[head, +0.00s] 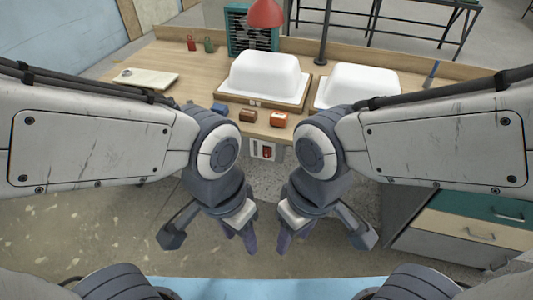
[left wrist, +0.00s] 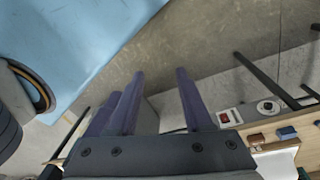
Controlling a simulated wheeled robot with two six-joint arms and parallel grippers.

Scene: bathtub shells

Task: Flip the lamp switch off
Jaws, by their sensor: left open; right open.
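A red lamp shade (head: 266,14) hangs over the back of the workbench, its top cut off by the frame. A small panel with a red switch (head: 266,152) sits on the front of the bench, between my two arms. The switch also shows in the left wrist view (left wrist: 227,117), beyond the fingers; its position is too small to tell. My left gripper (head: 241,236) points down, open and empty, below and left of the switch panel. My right gripper (head: 292,236) points down, open and empty, below and right of it. Neither touches the switch.
Two white tub shells (head: 264,76) (head: 358,86) stand on the bench. Small red (head: 279,118), brown (head: 247,116) and blue (head: 219,107) blocks lie near its front edge. A drawer cabinet (head: 470,228) stands at right. The floor before the bench is clear.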

